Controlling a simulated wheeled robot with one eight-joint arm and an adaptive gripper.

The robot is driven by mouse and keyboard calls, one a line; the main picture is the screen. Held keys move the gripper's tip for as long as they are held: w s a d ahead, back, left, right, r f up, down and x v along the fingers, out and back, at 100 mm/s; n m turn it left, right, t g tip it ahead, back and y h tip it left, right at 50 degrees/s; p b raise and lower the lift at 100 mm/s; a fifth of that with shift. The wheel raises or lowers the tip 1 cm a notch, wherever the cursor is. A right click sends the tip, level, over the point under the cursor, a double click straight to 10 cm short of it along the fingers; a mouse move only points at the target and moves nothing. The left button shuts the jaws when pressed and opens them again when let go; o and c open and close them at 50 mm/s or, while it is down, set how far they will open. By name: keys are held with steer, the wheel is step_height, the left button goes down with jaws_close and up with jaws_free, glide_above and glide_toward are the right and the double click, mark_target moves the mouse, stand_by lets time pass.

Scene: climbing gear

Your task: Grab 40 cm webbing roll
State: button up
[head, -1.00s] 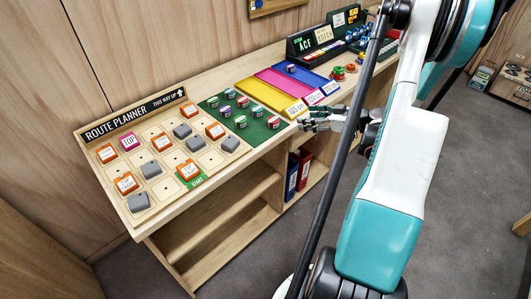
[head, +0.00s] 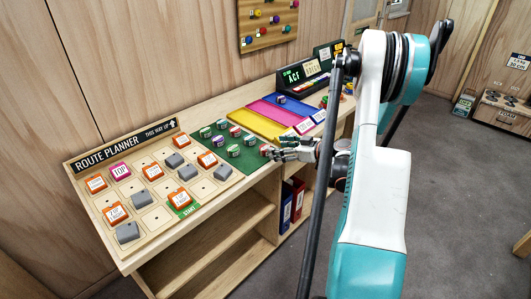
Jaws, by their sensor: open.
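Several small rolls with light label bands stand on a green mat (head: 213,160) on the wooden bench. They include a red one (head: 235,131), a purple one (head: 218,141) and a green one (head: 233,151). Their lengths are too small to read, so I cannot tell which is the 40 cm webbing roll. My gripper (head: 275,153) is open at the mat's right edge, its fingers pointing left. Its tips are close beside a red roll (head: 265,149); I cannot tell whether they touch it.
Yellow (head: 255,124), magenta (head: 272,112) and blue trays with length labels lie right of the mat. A route planner board (head: 140,172) with orange, magenta and grey blocks fills the bench's left. A dark display unit (head: 297,80) stands at the back. Open shelves are below.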

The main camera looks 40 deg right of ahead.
mark_target(265, 147)
steer(key=b+x, duration=0.1)
steer(key=x, duration=0.3)
steer(key=shift+a+f+b, duration=0.25)
steer(key=shift+b, duration=0.1)
steer(key=shift+r, duration=0.1)
steer(key=c, duration=1.2)
steer(key=shift+o, duration=0.2)
